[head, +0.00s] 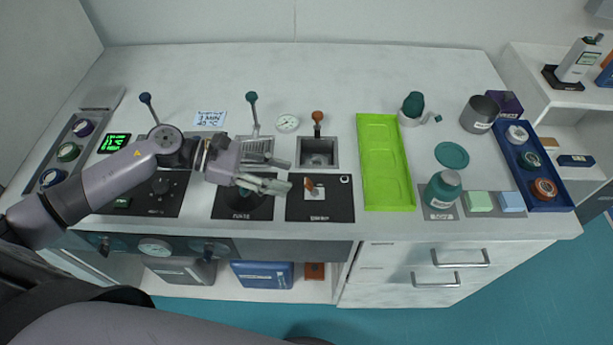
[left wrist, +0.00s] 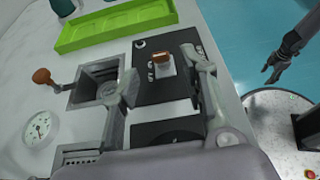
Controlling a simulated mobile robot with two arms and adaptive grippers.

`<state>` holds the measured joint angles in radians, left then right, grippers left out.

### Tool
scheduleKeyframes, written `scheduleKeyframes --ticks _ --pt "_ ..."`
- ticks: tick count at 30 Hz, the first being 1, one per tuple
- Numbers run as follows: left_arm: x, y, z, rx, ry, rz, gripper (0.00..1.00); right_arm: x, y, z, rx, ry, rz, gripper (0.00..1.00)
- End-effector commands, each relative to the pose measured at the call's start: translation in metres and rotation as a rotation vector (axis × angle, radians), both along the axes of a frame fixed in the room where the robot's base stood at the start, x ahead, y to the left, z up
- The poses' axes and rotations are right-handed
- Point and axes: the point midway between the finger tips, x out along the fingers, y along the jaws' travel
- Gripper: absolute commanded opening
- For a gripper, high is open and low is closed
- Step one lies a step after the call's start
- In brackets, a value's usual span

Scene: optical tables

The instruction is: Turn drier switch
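A black panel (head: 335,207) on the bench bears a small brown switch (head: 309,184) on a pale base; its label is too small to read surely. The switch also shows in the left wrist view (left wrist: 162,59), beyond and between my fingertips. My left gripper (head: 286,175) is open and empty, just left of the switch, with its fingers pointing toward it. In the left wrist view my left gripper (left wrist: 168,78) has its two fingers spread wide. My right gripper (left wrist: 270,76) hangs away from the bench over the floor, small and dark, with its fingers seemingly parted.
A second black panel (head: 230,207) with a round dark disc lies under my left gripper. Behind stand a square sink-like hopper (head: 318,155) with a brown knob, a gauge (head: 288,122) and a dark-knobbed lever (head: 253,110). A green tray (head: 385,165) lies to the right.

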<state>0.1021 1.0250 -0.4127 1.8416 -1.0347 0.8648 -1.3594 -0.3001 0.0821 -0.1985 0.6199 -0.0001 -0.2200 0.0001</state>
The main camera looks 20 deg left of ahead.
Motion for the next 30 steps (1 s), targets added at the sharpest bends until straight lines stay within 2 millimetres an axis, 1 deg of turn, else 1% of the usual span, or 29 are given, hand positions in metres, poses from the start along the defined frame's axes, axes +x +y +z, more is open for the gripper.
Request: scheduleKeyframes --ticks 1,6,12,16,23,30 --pt "0.003 -0.012 0.001 -0.005 -0.002 -0.002 0.4 0.0 0.0 0.007 0.001 0.0 0.0 0.55" --pt "0.011 -0.039 -0.012 -0.003 -0.001 -0.001 0.4 0.0 0.002 0.016 0.002 0.0 0.0 0.55" --pt "0.017 -0.056 -0.022 -0.001 -0.001 0.001 0.4 0.0 0.004 0.02 0.004 0.001 -0.001 0.55" --pt "0.017 -0.06 -0.025 0.0 0.0 0.0 0.4 0.0 0.004 0.021 0.005 0.0 0.0 0.55" --pt "0.017 -0.06 -0.026 0.001 0.0 0.0 0.4 0.0 0.004 0.02 0.005 0.0 0.0 0.55" --pt "0.017 -0.059 -0.026 0.001 0.0 0.0 0.24 0.0 0.004 0.02 0.005 0.0 0.001 0.55"
